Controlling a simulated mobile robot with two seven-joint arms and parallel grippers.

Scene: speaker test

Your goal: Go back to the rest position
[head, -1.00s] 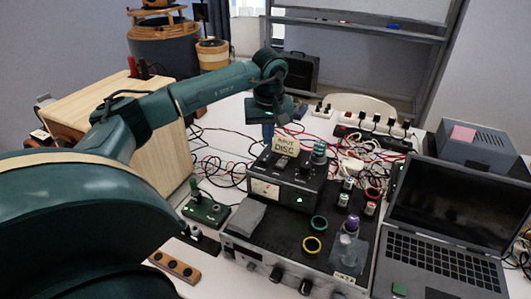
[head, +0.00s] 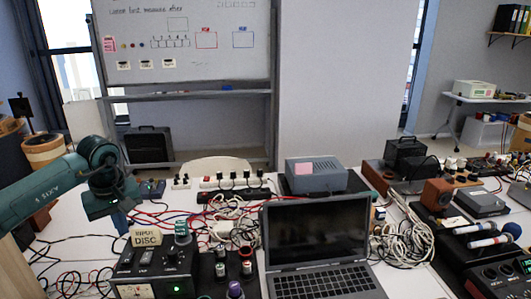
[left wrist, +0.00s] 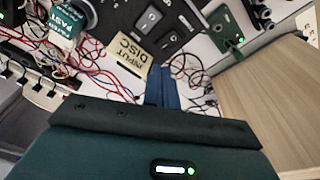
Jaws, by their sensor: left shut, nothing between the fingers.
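My left arm comes in from the left in the head view, and its gripper (head: 120,220) points down over the cable-strewn table. The gripper is shut and empty. Its blue fingers (left wrist: 163,88) show close together in the left wrist view. The small sign reading "INPUT DISC" (head: 146,238) stands just to the right of and nearer than the gripper; it also shows in the left wrist view (left wrist: 133,62). I cannot tell the height of the fingertips above the table. My right gripper does not show.
A black control box (head: 155,268) stands nearer than the gripper. An open laptop (head: 318,235) is in the middle, with a grey device (head: 318,175) behind it. A power strip (head: 232,190) and many loose cables lie on the white table. A whiteboard (head: 185,40) stands behind.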

